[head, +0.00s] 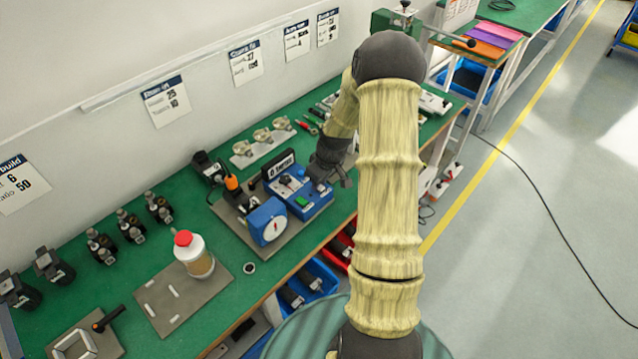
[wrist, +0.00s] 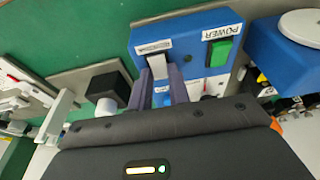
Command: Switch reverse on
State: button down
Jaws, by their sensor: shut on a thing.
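A blue control box (head: 312,207) stands on a grey plate on the green bench. It also fills the upper middle of the wrist view (wrist: 185,33). It bears a green switch (wrist: 219,52) labelled POWER and, to the left of that, a small white label (wrist: 153,47) too small to read. My gripper (wrist: 161,88) has its two fingers on either side of a light grey switch piece (wrist: 160,84) just below that label, shut on it. In the head view my gripper (head: 322,184) is at the box's right side, partly hidden by my arm.
A blue dial unit (head: 267,222) stands beside the box, with an orange-topped part (head: 232,183) behind. A black knob (wrist: 103,86) is left of the fingers. A red-capped bottle (head: 193,255) stands on a plate at left. The aisle floor at right is mostly clear.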

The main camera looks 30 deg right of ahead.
dwell(0.3)
jog(key=c, duration=1.3)
grip_release()
jog(key=shift+r, duration=0.1)
jog(key=v, duration=1.7)
jog(key=shift+s+b, duration=0.2)
jog(key=shift+b, duration=0.1)
